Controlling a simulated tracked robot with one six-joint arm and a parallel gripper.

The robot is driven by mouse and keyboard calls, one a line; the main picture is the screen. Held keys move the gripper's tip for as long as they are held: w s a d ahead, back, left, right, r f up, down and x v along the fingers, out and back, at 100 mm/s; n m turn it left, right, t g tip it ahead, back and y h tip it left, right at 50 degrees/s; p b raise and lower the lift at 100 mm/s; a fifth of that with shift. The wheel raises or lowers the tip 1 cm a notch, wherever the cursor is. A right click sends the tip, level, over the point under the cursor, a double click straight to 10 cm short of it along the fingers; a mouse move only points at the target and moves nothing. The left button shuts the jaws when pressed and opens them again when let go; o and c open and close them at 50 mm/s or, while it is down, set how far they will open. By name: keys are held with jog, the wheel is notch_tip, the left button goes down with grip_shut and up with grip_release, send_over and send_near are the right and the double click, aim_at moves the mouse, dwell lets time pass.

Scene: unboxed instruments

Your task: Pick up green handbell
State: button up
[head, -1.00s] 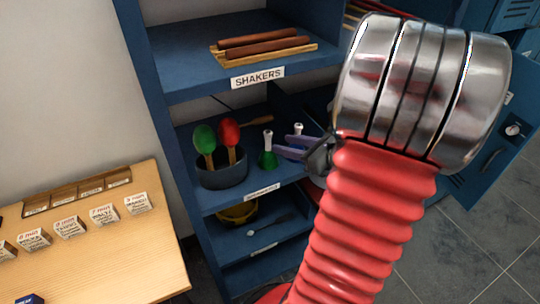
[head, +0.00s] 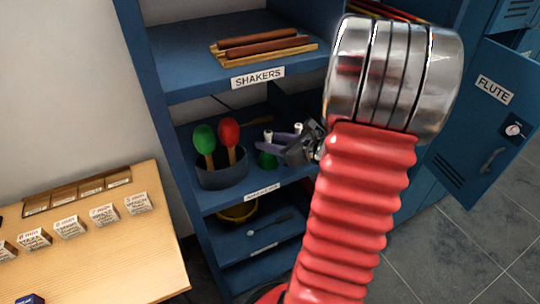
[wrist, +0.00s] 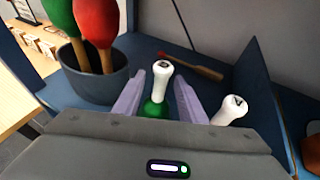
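The green handbell (wrist: 158,86) stands upright on the blue shelf, its white handle up and its green bell low between my fingers in the wrist view. In the head view its green bell (head: 267,160) shows partly behind my gripper (head: 282,138). My gripper (wrist: 156,98) is open, with one purple finger on each side of the handbell. I cannot tell whether either finger touches it. A second white handle (wrist: 232,110) stands just right of the right finger; its lower part is hidden.
A dark pot (head: 222,174) with a green maraca (head: 204,140) and a red maraca (head: 229,133) stands left of the handbell. A wooden-handled stick (wrist: 190,66) lies behind it. A blue divider (wrist: 262,85) stands at right, and the SHAKERS shelf (head: 190,78) is overhead.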

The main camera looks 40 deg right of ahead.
jog(key=shift+x, duration=2.55)
jog(key=shift+s, duration=0.1)
jog(key=shift+c, duration=0.6)
grip_shut()
